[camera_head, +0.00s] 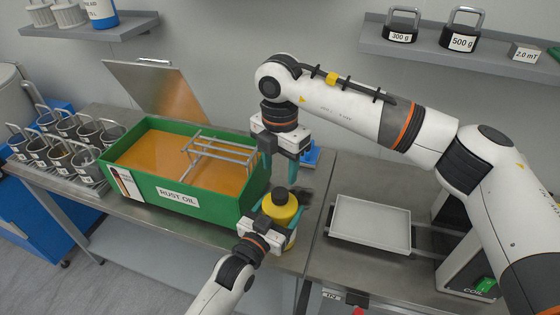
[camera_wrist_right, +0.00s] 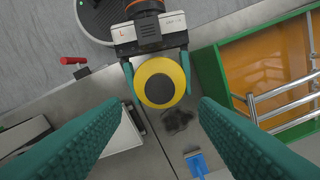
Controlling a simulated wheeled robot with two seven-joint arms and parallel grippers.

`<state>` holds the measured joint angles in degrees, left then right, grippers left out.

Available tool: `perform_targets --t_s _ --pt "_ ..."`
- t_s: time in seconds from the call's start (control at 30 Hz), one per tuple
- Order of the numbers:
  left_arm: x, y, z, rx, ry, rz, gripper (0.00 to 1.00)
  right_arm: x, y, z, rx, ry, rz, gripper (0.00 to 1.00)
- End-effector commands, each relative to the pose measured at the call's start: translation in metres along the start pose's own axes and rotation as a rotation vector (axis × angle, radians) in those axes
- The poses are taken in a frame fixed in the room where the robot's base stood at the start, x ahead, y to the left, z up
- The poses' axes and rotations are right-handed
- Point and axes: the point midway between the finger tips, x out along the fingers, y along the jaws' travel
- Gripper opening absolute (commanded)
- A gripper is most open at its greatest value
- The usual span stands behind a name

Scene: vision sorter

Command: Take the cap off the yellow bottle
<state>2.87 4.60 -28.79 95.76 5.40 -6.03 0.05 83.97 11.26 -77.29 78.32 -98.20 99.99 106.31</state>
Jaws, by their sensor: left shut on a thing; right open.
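The yellow bottle (camera_head: 282,212) stands upright near the front edge of the table, to the right of the green box. Its dark cap (camera_head: 280,195) is on top. My left gripper (camera_head: 284,222) is shut on the bottle's body from the front; the right wrist view shows its fingers on both sides of the bottle (camera_wrist_right: 182,80). My right gripper (camera_head: 282,160) is above and behind the bottle, pointing down, open and empty. In the right wrist view its teal fingers (camera_wrist_right: 155,135) are spread apart, and the cap (camera_wrist_right: 159,88) shows beyond them, not between the tips.
A green box of orange liquid labelled RUST OIL (camera_head: 177,196), with a metal rack (camera_head: 215,150) in it, is close on the left. A white tray (camera_head: 371,222) lies on the right. A blue-handled brush (camera_wrist_right: 196,164) and a dark stain (camera_wrist_right: 177,122) are near the bottle.

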Motion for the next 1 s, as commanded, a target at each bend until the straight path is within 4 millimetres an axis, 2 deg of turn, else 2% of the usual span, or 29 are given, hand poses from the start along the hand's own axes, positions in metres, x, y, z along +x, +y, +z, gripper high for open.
perform_targets --t_s 0.3,0.43,0.6,0.87,1.0 --pt "0.000 0.000 0.000 0.001 0.001 0.000 0.13 0.049 0.001 0.000 -0.001 -0.001 0.003 0.54" --pt "0.000 0.000 0.000 0.001 0.001 0.000 0.13 0.064 0.001 0.000 0.000 0.000 0.002 0.54" --pt "0.000 0.000 0.000 0.001 0.001 0.000 0.13 0.073 0.000 0.000 -0.001 0.000 0.001 0.54" --pt "0.000 0.000 -0.001 0.001 0.001 0.000 0.13 0.074 0.000 0.000 -0.002 0.000 0.000 0.54" --pt "0.000 0.000 -0.001 0.001 0.001 0.000 0.13 0.074 0.000 0.000 -0.002 0.000 0.000 0.32"
